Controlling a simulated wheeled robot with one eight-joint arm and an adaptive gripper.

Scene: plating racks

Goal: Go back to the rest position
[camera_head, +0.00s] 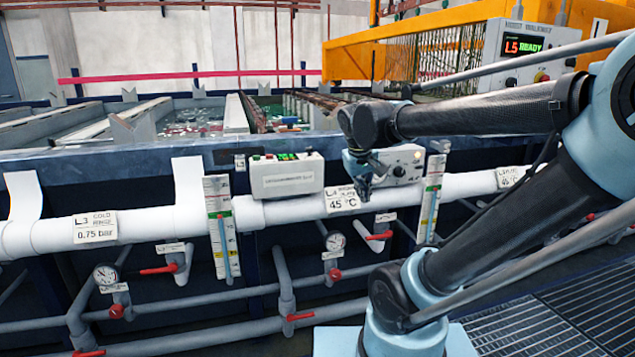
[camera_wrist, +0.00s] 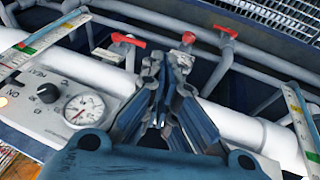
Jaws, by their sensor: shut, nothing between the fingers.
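My gripper (camera_head: 364,188) hangs at the end of my arm in front of the tank line, close to a grey control box (camera_head: 402,165) with a knob and gauge. In the wrist view my gripper (camera_wrist: 168,62) is shut with nothing between its fingers, over the white pipe and red valve handles. The control box also shows in the wrist view (camera_wrist: 62,105), to the left of the fingers. I cannot tell whether the gripper touches anything.
A white pipe (camera_head: 145,225) runs along the tank front, with red-handled valves (camera_head: 160,269) and gauges (camera_head: 106,275) below. A box with green lights (camera_head: 286,175) stands left of my gripper. A yellow gantry (camera_head: 425,40) stands behind. Floor grating (camera_head: 530,325) lies lower right.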

